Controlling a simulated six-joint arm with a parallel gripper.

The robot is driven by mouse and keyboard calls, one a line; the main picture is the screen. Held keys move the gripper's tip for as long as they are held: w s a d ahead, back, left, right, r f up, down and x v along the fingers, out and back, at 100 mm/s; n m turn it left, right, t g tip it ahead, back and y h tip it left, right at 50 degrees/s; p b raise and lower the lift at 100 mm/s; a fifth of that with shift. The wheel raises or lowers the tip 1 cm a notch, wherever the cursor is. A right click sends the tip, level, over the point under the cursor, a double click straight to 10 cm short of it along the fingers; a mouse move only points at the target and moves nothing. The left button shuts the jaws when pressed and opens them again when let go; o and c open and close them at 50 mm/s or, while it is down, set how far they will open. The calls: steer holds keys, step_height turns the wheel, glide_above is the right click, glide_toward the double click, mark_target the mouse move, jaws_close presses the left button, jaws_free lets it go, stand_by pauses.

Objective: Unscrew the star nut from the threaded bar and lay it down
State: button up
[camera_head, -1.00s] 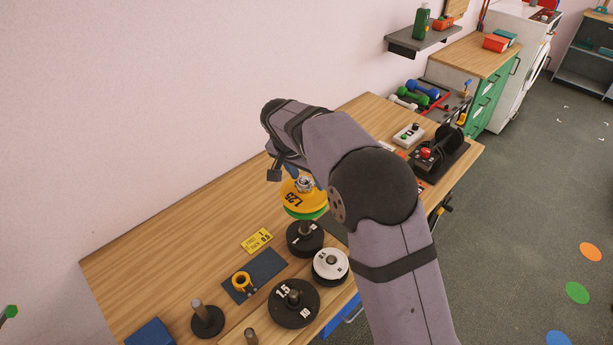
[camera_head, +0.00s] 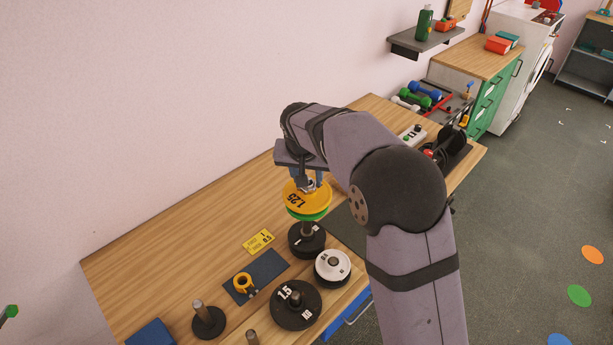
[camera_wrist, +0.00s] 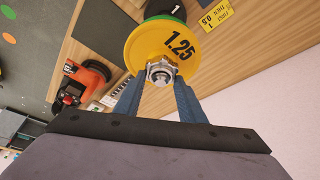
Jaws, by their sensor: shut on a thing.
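The star nut (camera_wrist: 161,71) is a silver metal piece seated against the face of the yellow 1.25 plate (camera_wrist: 180,38). It also shows partly in the head view (camera_head: 308,184). My gripper (camera_wrist: 160,82) is shut on the star nut, with one blue finger on each side. The yellow plate also shows in the head view (camera_head: 296,199), with a green plate (camera_head: 310,216) behind it.
Below stand a dark plate stack (camera_head: 303,246), a white plate (camera_head: 332,266) and a black 1.5 plate (camera_head: 297,312). A yellow card (camera_head: 258,241) lies nearby. The wood table (camera_head: 185,233) at left is mostly bare.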

steer(key=n, duration=0.1)
steer(key=n+y+p, duration=0.1)
steer(key=n, duration=0.1)
steer(key=shift+s+d+p, duration=0.2)
steer(key=shift+d+p, duration=0.1)
steer(key=shift+d, duration=0.05)
steer(key=n, duration=0.1)
steer(key=n+y, duration=0.1)
steer(key=n, duration=0.1)
steer(key=shift+f+g+p, duration=0.2)
steer(key=shift+g+p, duration=0.1)
steer(key=shift+p, duration=0.05)
steer(key=n, duration=0.2)
steer(key=n+y+b, duration=0.1)
steer(key=shift+a+f+n+g+y+b, duration=0.1)
steer(key=shift+f+n+g+y+b, duration=0.05)
steer(key=shift+n+g+y+b, duration=0.2)
steer(key=shift+n+g+y, duration=0.35)
steer(key=shift+n+g, duration=0.1)
steer(key=shift+n, duration=1.1)
